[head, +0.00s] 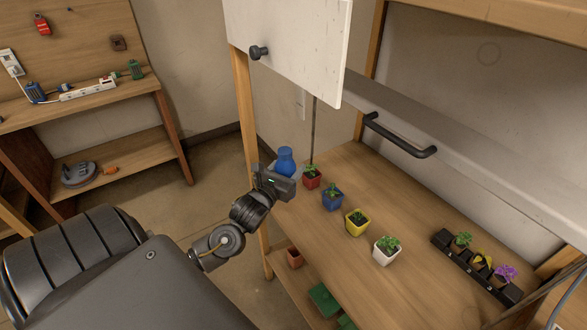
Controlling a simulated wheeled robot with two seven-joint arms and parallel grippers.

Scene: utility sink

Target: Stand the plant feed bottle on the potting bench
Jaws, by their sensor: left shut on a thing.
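A blue bottle (285,161), which looks like the plant feed bottle, is upright at the far left end of the potting bench (320,248). My left gripper (281,176) is shut on the bottle and hides its lower part. I cannot tell whether its base touches the bench top. The bottle is just left of a red pot with a seedling (312,180). My right gripper is not in view.
Blue (332,202), yellow (356,228) and white (386,255) potted plants line the bench. A black seedling tray (465,263) lies to the right. A white panel with a dark knob (290,40) hangs above the bottle. A dark handle (400,138) juts out behind.

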